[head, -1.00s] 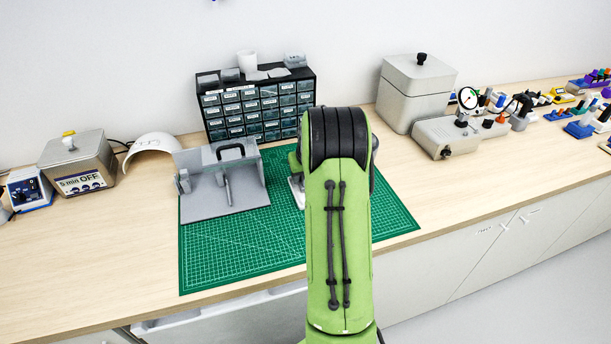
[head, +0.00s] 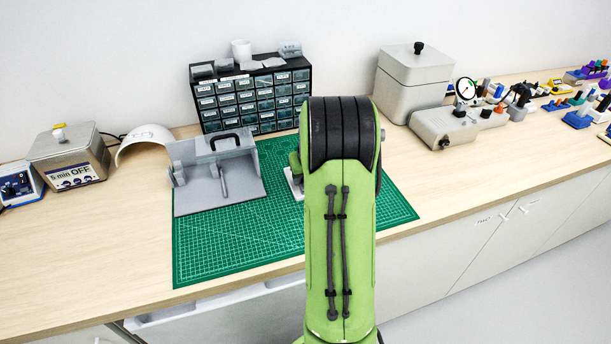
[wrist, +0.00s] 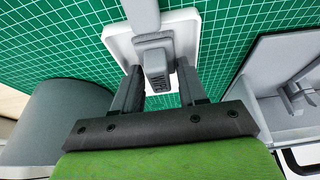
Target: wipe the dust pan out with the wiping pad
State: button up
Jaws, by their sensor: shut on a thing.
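My gripper (wrist: 160,68) shows in the wrist view, its two dark fingers closed around the ridged grey grip of the wiping pad. The wiping pad (wrist: 185,25) is a white, round-cornered plate over the green mat; whether it touches the mat is unclear. A grey bar runs from its grip to the top edge of that view. In the head view my arm hides the gripper and most of the pad. The grey open-fronted dust pan (head: 195,197), with upright walls, a black handle and a thin grey post, stands left of the arm. It shows partly in the wrist view (wrist: 265,65).
The green cutting mat (head: 225,250) has free room in front of the dust pan. A drawer cabinet (head: 250,98) stands behind. A metal box (head: 70,155) and a white curved shell (head: 145,140) are left. A lidded beige box (head: 412,85) and a gauge unit (head: 445,125) are right.

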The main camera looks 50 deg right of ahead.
jog(key=shift+w+d+p, duration=0.35)
jog(key=shift+w, duration=0.25)
jog(key=shift+w+d+p, duration=0.3)
jog(key=shift+w, duration=0.35)
jog(key=shift+w+d+p, duration=0.35)
jog(key=shift+w, duration=0.25)
jog(key=shift+s+a+b, duration=0.4)
jog(key=shift+s+b, duration=0.1)
jog(key=shift+s, duration=0.2)
jog(key=shift+s+a+b, duration=0.35)
jog(key=shift+s+b, duration=0.1)
jog(key=shift+s, duration=0.3)
jog(key=shift+s+a+b, duration=0.4)
jog(key=shift+s+b, duration=0.1)
jog(key=shift+s, duration=0.2)
jog(key=shift+w+d+f+p, duration=0.1)
jog(key=shift+w+d+p, duration=0.2)
jog(key=shift+w, duration=0.25)
jog(key=shift+w+d+p, duration=0.25)
jog(key=shift+w+p, duration=0.05)
jog(key=shift+w, duration=0.25)
notch_tip(320, 180, up, 8)
jog(key=p, duration=0.6)
jog(key=shift+d+p, duration=0.1)
jog(key=shift+p, duration=0.7)
